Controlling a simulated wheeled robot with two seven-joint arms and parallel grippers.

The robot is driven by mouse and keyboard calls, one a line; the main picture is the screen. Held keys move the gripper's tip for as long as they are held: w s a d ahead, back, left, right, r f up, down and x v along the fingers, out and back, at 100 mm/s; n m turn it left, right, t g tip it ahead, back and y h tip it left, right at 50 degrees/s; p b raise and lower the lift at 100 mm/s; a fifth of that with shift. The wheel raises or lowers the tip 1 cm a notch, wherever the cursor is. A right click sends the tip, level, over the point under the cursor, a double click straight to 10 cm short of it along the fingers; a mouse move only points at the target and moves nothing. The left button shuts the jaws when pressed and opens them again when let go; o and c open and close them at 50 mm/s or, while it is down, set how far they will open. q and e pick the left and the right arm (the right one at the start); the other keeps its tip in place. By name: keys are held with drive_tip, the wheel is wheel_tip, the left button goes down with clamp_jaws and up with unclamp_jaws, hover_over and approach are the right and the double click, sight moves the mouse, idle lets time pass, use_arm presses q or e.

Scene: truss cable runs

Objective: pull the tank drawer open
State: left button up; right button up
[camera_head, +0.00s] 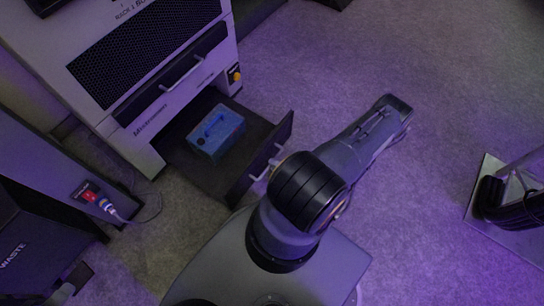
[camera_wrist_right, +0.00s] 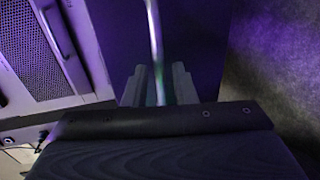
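The tank drawer (camera_head: 188,168) stands pulled out low at the front of the grey cabinet. A blue tank (camera_head: 216,132) sits inside it. The drawer's pale bar handle (camera_head: 264,163) shows partly beside my right arm. In the right wrist view, my right gripper (camera_wrist_right: 159,88) has its two fingers close on either side of the handle bar (camera_wrist_right: 154,35) and appears shut on it, in front of the dark drawer front. In the head view this gripper is hidden behind my right arm. My left gripper is not clearly in view.
Above the drawer is a closed panel with its own handle (camera_head: 183,72). A dark waste bin (camera_head: 30,245) and a box with a red-and-blue plug (camera_head: 98,200) stand at left. A plate with a black coil (camera_head: 508,205) lies at right. Carpet between is clear.

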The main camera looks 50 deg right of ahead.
drive_tip(key=v, duration=0.5)
drive_tip(key=shift+s+r+p, duration=0.1)
drive_tip(key=shift+s+p, duration=0.1)
drive_tip(key=shift+p, duration=0.2)
